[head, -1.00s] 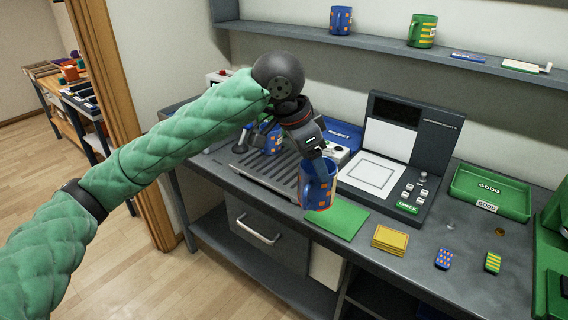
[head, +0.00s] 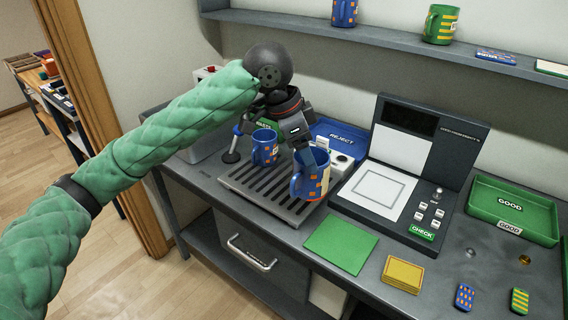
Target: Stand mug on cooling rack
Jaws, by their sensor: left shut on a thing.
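A blue mug with orange marks (head: 312,180) is in my left gripper (head: 307,152), which is shut on it from above at the rim. The mug is upright, over or at the front right part of the cooling rack (head: 240,183), a dark slatted grey tray on the bench. I cannot tell whether the mug's base touches the slats. Another blue and orange mug (head: 264,147) stands at the back of the rack, left of my gripper. My right gripper is not in the head view.
A green mat (head: 341,243) and yellow pads (head: 402,274) lie in front. A check machine (head: 411,190) stands right of the rack, with a blue REJECT tray (head: 345,136) behind. A green GOOD tray (head: 513,212) is at right. A shelf (head: 400,45) spans above.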

